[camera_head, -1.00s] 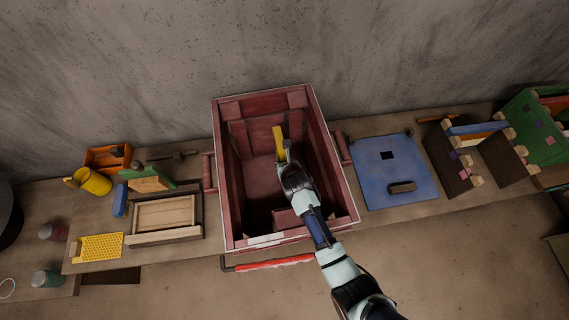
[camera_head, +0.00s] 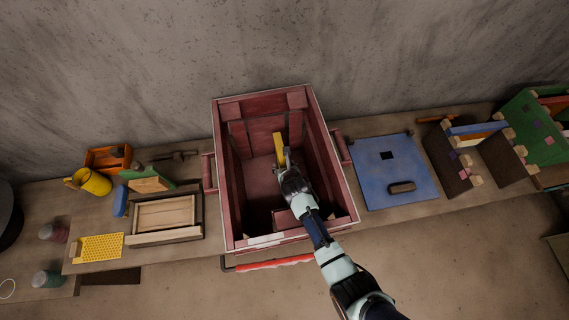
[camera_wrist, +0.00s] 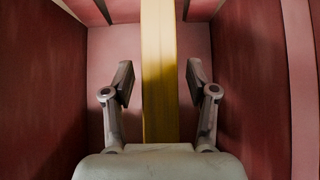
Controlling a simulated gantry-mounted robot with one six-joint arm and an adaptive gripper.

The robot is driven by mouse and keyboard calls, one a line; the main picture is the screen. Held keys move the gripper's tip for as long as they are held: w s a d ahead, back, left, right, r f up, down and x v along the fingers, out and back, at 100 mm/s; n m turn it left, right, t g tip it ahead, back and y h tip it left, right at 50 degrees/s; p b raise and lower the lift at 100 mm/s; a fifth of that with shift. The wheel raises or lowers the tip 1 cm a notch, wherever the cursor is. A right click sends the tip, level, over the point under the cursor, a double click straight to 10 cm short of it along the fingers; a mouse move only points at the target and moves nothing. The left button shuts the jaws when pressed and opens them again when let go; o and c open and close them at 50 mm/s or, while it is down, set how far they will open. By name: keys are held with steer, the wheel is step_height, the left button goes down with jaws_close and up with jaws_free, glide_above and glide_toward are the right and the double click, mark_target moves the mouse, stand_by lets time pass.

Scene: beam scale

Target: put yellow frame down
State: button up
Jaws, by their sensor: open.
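The yellow frame (camera_head: 280,148) is inside the red wooden box (camera_head: 219,168), seen narrow from above. In the wrist view the yellow frame (camera_wrist: 159,70) runs as an upright strip between my two fingers. My gripper (camera_head: 286,160) reaches down into the box. In the wrist view my gripper (camera_wrist: 160,82) is open, with a finger on each side of the frame and a visible gap to both. The frame's lower part is hidden, so I cannot tell what it rests on.
The red box's walls stand close on both sides of my gripper. A blue lid (camera_head: 396,172) lies to the right of the box. A wooden tray (camera_head: 164,214), a yellow mug (camera_head: 93,181) and a yellow perforated piece (camera_head: 97,247) lie to the left.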

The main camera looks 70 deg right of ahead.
steer(key=shift+r, duration=0.2)
steer(key=v, duration=1.2)
steer(key=w+a+r+m+t+y, duration=0.2)
steer(key=w+a+r+m+t, duration=0.2)
steer(key=w+a+r+m, duration=0.75)
steer(key=w+a+r+m+t+y, duration=0.1)
steer(key=a+r+m+t+y, duration=0.1)
steer(key=a+r+m, duration=0.4)
steer(key=w+a+r+m+t+y, duration=0.2)
steer(key=a+r+m, duration=0.4)
steer(key=a+r, duration=0.4)
steer(key=a+y, duration=0.1)
steer(key=a, duration=0.5)
steer(key=shift+w+a+y, duration=0.25)
steer(key=shift+a+y, duration=0.15)
